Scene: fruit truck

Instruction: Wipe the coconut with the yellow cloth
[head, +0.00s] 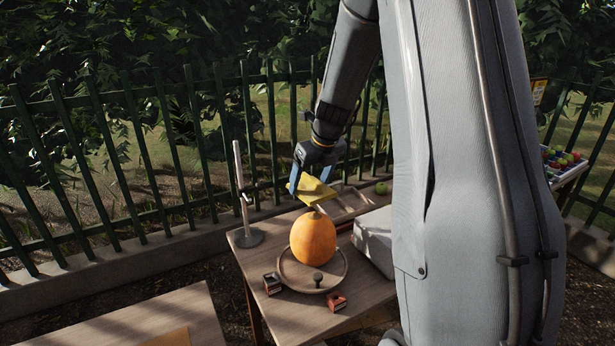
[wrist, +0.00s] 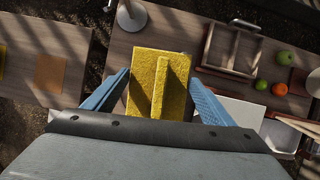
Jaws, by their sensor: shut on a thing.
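My gripper (head: 309,182) is shut on the yellow cloth (head: 316,193), which hangs folded between its blue fingers. In the wrist view the cloth (wrist: 146,75) fills the space between the fingers (wrist: 160,88), with a raised ridge along its middle. The coconut (head: 313,239) is a large, smooth orange fruit standing on a round wooden tray (head: 337,275) on the table. The cloth is just above the coconut's top; I cannot tell whether they touch. The coconut is hidden in the wrist view.
A metal stand (head: 248,236) rises from the table's left side. Small red-brown blocks (head: 271,283) and a dark knob-like piece (head: 318,278) are by the coconut. A pale box (head: 374,240) is to the right. A wooden compartment tray (wrist: 232,47) and loose fruit (wrist: 261,84) lie behind.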

